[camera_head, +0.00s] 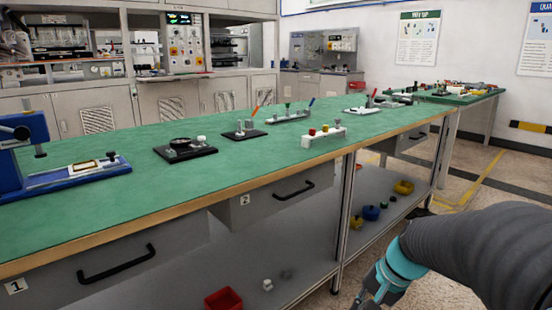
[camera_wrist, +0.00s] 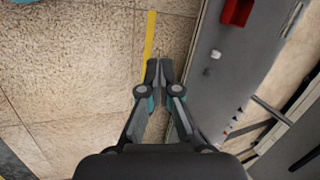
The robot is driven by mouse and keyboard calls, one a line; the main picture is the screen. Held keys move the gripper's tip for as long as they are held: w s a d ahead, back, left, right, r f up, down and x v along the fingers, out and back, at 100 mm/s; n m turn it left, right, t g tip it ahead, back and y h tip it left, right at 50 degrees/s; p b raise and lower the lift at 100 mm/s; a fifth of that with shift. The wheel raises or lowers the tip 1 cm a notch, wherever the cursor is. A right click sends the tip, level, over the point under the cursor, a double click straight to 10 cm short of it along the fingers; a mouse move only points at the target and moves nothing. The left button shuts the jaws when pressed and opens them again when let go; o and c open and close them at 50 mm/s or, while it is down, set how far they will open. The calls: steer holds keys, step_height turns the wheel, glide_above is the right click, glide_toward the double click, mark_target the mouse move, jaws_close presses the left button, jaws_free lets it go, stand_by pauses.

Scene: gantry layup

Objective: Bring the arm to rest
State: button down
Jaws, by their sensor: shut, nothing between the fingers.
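My gripper (camera_wrist: 158,72) is shut and empty in the wrist view, its two fingertips together above the tiled floor. In the head view my gripper (camera_head: 368,298) shows at the bottom, right of centre, partly cut off by the frame's lower edge. My grey-sleeved arm comes in from the right edge and slopes down to it. The gripper hangs low in front of the workbench (camera_head: 215,170), below its top and apart from it.
The bench has drawers with black handles and a lower shelf (camera_head: 300,283) holding a red bin (camera_head: 223,299) and small parts. Several fixtures stand on the green top. Floor (camera_head: 478,165) with yellow lines is clear beyond my arm. A second table (camera_head: 460,95) stands behind.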

steer(key=s+a+r+n+t+h, duration=0.1)
steer(key=s+r+n+h, duration=0.1)
steer(key=s, duration=0.5)
steer(key=s+a+r+n+t+h, duration=0.1)
steer(key=s+r+n+t+h, duration=0.1)
steer(key=s+r+n, duration=0.3)
steer(key=shift+s+r+t+p, duration=0.35)
steer(key=shift+s+r, duration=0.3)
steer(key=shift+s, duration=0.5)
steer(key=shift+a, duration=0.1)
